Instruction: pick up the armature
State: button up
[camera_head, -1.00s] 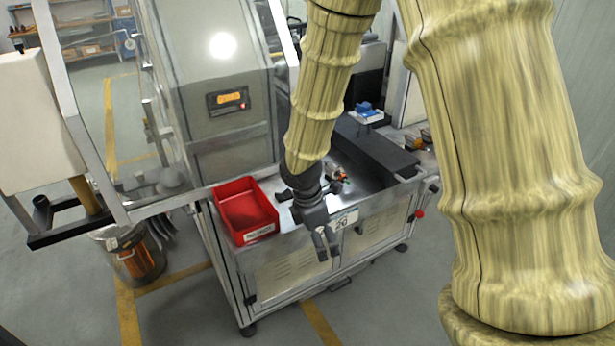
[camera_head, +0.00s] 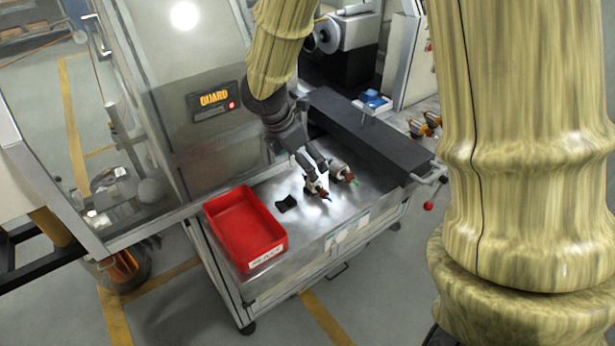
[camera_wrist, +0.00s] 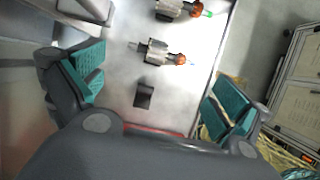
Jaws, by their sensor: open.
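Two armatures lie on the metal bench top. The nearer armature (camera_head: 316,188) has a grey core, an orange-brown end and a blue tip; it also shows in the wrist view (camera_wrist: 156,53). The farther armature (camera_head: 341,171) has a green tip and shows at the top of the wrist view (camera_wrist: 176,9). My gripper (camera_head: 314,168) is open and empty, right by the nearer armature in the head view. In the wrist view the nearer armature lies between and beyond the teal finger pads of my gripper (camera_wrist: 160,78). I cannot tell its exact height above the bench.
A red bin (camera_head: 213,212) stands at the bench's left front. A small black piece (camera_head: 286,203) lies between bin and armatures. A long dark block (camera_head: 362,135) lies behind the armatures, with a blue item (camera_head: 373,98) beyond. The guarded machine (camera_head: 165,110) stands at the left.

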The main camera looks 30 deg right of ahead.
aim_at(316, 182)
jog(key=p+x, duration=0.1)
jog(key=x, duration=0.4)
jog(key=shift+s, duration=0.1)
jog(key=shift+s+d+f, duration=0.2)
jog(key=shift+s, duration=0.05)
jog(key=shift+d+f+p, duration=0.1)
jog(key=shift+f+p, duration=0.2)
jog(key=shift+p, duration=0.1)
jog(key=shift+p+x, duration=0.6)
jog(key=shift+x, duration=1.5)
jog(key=shift+r, duration=0.1)
jog(key=c, duration=0.9)
jog(key=shift+s, duration=0.15)
jog(key=shift+c, duration=1)
